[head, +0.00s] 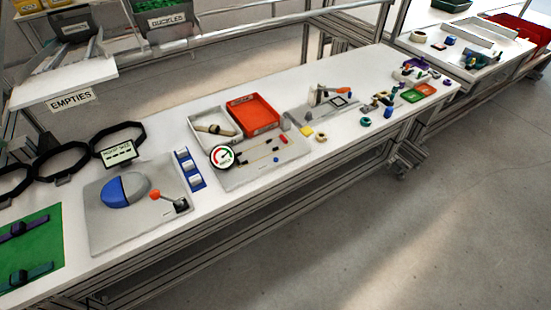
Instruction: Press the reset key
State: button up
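No key that I can read as "reset" shows in the head view. A grey panel (258,172) at the middle of the bench carries a round gauge (221,156), dark sliders or pins, a small red piece (283,140) and a small blue piece (276,159). Left of it, a blue strip (198,183) holds several pale keys or blocks. A second grey panel (110,233) bears a blue and grey dome (124,190), an orange-tipped lever (168,199) and a small display sign (117,152). Lettering on these small parts is too fine to read. My gripper is not in view.
A red tray (254,115) and a white tray (204,117) stand behind the middle panel. A shelf labelled "EMPTIES" (71,101) overhangs the back left. Small parts crowd the right end; the front floor is clear.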

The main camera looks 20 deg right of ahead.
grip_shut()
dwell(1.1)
